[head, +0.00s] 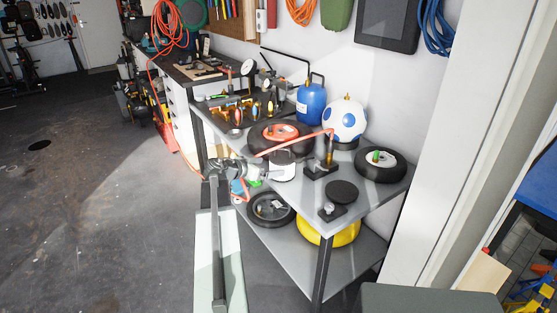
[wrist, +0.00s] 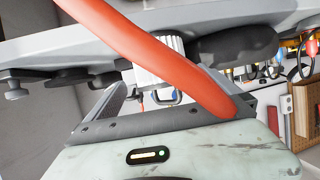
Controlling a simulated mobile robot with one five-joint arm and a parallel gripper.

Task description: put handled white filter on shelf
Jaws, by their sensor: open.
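A white cylinder that looks like the handled filter (head: 283,171) stands near the front left edge of the upper grey shelf (head: 377,205) in the head view. My gripper (head: 262,174) is open, just left of it; I cannot tell whether they touch. In the wrist view, whose scene appears upside down, a ribbed white cylinder (wrist: 148,73) shows behind a thick orange-red tube (wrist: 165,62), with a small handle-like loop below it. Its handle is hard to make out in the head view.
A black tyre with a red ring (head: 280,131) sits behind the white cylinder. A pump (head: 322,168), black disc (head: 342,192) and small wheel (head: 381,161) stand to the right. The lower shelf holds a black wheel (head: 270,208) and yellow round object (head: 333,235).

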